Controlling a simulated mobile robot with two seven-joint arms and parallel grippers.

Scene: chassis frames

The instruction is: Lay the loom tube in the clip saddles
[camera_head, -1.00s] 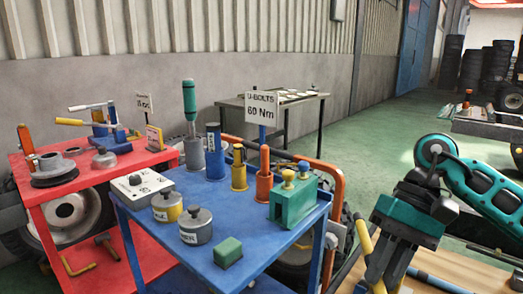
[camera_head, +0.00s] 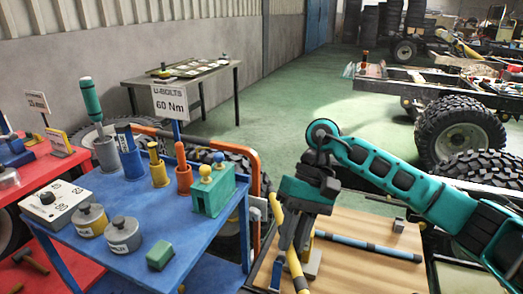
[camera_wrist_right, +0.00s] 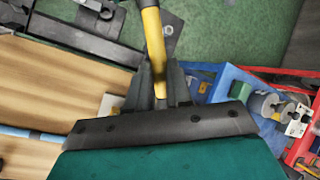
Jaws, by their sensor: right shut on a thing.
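My right gripper (camera_head: 291,244) is shut on a yellow tube (camera_head: 295,270), which sticks out above and below the fingers and is tilted. In the right wrist view the yellow tube (camera_wrist_right: 153,45) runs between the fingertips (camera_wrist_right: 159,78), with a dark band at its far end. A blue tube with dark bands (camera_head: 368,246) lies on a wooden board (camera_head: 345,275); part of it shows in the right wrist view (camera_wrist_right: 35,134). I cannot tell which tube is the loom tube. No clip saddle is clear to me. My left gripper is out of view.
A blue cart (camera_head: 195,255) stands left of my right gripper, holding tools, lidded pots and a green block (camera_head: 160,255). A small grey block (camera_head: 399,225) sits on the wooden board. An orange rail (camera_head: 255,165) rises behind the cart. Chassis frames and wheels (camera_head: 460,135) stand far right.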

